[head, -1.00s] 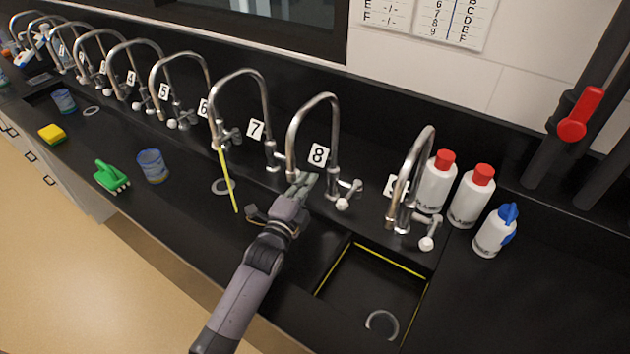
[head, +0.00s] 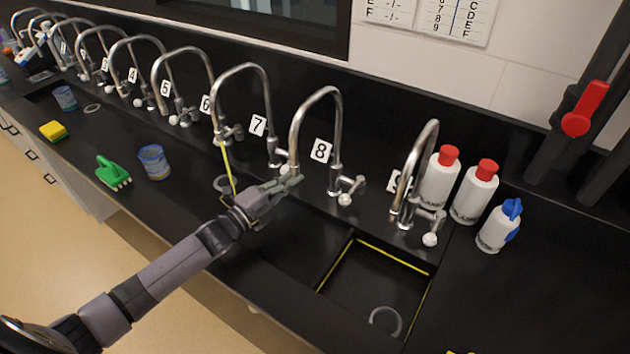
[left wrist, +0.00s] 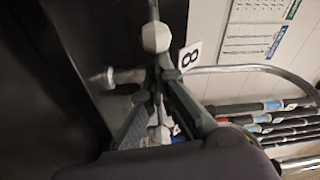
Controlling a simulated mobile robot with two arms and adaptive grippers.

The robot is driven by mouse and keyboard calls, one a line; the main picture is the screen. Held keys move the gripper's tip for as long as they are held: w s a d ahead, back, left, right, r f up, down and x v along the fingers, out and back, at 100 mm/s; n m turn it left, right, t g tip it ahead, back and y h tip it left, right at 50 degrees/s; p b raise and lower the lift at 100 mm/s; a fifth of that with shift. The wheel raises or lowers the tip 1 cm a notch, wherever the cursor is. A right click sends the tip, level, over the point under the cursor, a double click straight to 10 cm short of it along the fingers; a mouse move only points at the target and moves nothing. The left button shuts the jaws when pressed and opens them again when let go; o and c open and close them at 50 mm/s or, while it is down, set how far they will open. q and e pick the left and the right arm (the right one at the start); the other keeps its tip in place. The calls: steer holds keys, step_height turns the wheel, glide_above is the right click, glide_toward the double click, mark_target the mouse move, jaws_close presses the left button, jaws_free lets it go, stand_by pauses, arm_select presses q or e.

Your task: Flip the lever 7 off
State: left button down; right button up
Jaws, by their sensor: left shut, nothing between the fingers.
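Tap 7 is the curved chrome tap (head: 240,70) around the label 7 (head: 257,125) in the head view. Its lever has a pale round knob (head: 285,169) low on its right side, partly hidden by my fingers. My left gripper (head: 293,179) is shut and empty, right at this knob, reaching in from the left between taps 7 and 8. In the left wrist view a pale faceted knob (left wrist: 155,38) is just beyond the closed fingertips (left wrist: 156,72). I cannot tell whether they touch. My right gripper is not in view.
Tap 8 (head: 336,120) rises close to my fingers, its spout hanging just above them. White bottles (head: 474,192) stand at the right, and a sink (head: 345,292) lies at the front. Blue cup (head: 154,162) stands left.

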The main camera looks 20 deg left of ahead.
arm_select(q)
steer(key=shift+s+a+m+g+h+b, duration=0.15)
steer(key=shift+a+m+g+h+b, duration=0.5)
steer(key=shift+a+h+b, duration=0.35)
steer(key=shift+s+a+m+g+h+b, duration=0.15)
steer(key=shift+a+m+g+h+b, duration=0.45)
steer(key=shift+a+h+b, duration=0.4)
steer(key=shift+a, duration=0.15)
